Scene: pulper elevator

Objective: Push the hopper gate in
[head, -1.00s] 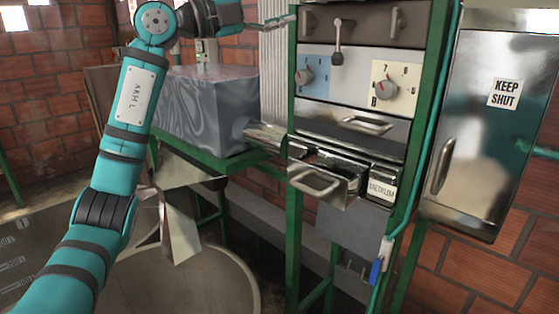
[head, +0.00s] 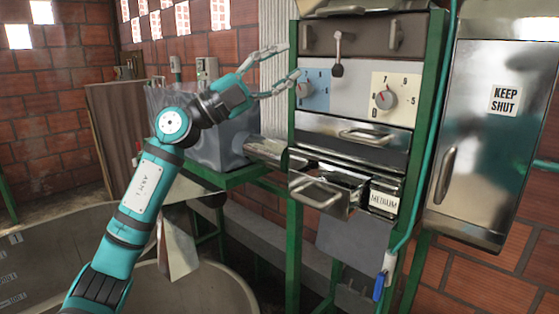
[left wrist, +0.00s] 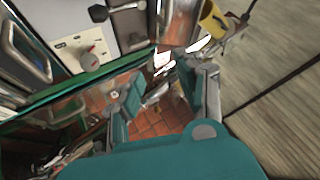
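The machine's top panel (head: 365,32) carries two upright handles and a rod with a black knob (head: 337,70) hanging at its middle. I cannot tell for sure which part is the hopper gate; this knobbed rod may be it. The black knob seems to show in the left wrist view (left wrist: 98,13) too. My left gripper (head: 291,61) is open and empty, its two fingers pointing right at the panel's left edge, left of the knob. Both fingers show spread in the left wrist view (left wrist: 160,92). My right gripper is in neither view.
Below are a dial (head: 385,99), a closed drawer (head: 340,130) and a protruding drawer (head: 322,193) with a handle. A green post (head: 294,240) borders the machine's left side. A metal cabinet (head: 480,150) marked "KEEP SHUT" stands right. A round vat (head: 215,290) lies below my arm.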

